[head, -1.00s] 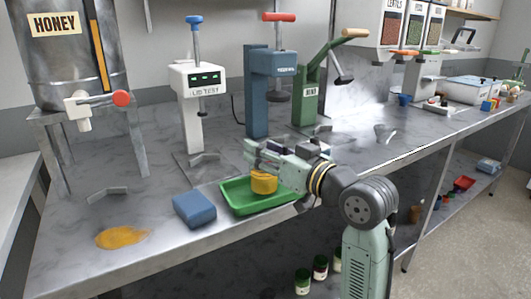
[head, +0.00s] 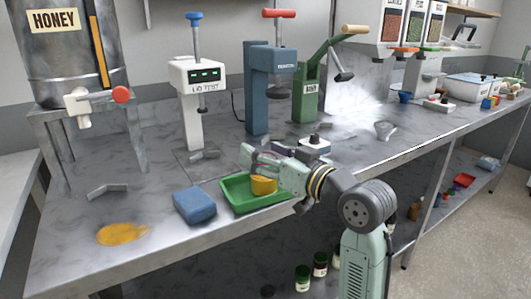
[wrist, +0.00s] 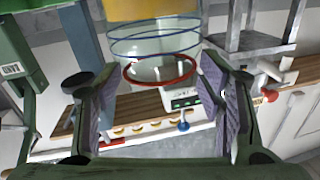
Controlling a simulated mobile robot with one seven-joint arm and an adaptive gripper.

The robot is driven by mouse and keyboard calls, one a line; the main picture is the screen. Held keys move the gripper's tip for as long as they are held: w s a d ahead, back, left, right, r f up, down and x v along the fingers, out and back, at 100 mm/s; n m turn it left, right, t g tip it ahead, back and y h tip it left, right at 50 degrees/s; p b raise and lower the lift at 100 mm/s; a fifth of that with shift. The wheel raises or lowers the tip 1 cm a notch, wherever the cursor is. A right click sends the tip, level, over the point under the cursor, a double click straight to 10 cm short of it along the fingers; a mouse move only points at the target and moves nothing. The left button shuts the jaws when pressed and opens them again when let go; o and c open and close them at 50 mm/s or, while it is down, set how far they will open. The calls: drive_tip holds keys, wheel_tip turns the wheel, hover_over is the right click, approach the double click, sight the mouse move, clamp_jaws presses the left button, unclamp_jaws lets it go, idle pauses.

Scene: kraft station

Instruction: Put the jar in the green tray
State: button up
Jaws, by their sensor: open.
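The jar (head: 264,186) is clear glass with yellow contents in its lower part. In the head view it shows over the green tray (head: 228,192) and appears to stand inside it, though my gripper covers its upper part. My gripper (head: 256,160) is at the jar's top, above the tray. The wrist view is upside down. There the jar (wrist: 155,45) has a red ring at its mouth and lies between and just beyond the fingers of my gripper (wrist: 160,100). The fingers are open, with a gap on each side of the jar.
A blue block (head: 194,206) lies left of the tray, with a yellow puddle (head: 122,234) further left. A white lid tester (head: 195,85), a blue press (head: 258,95) and a green press (head: 306,90) stand behind. The honey tank (head: 65,50) is at the far left.

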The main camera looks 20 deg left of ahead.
drive_tip(key=shift+r, duration=0.2)
drive_tip(key=b+v, duration=0.2)
drive_tip(key=v, duration=1)
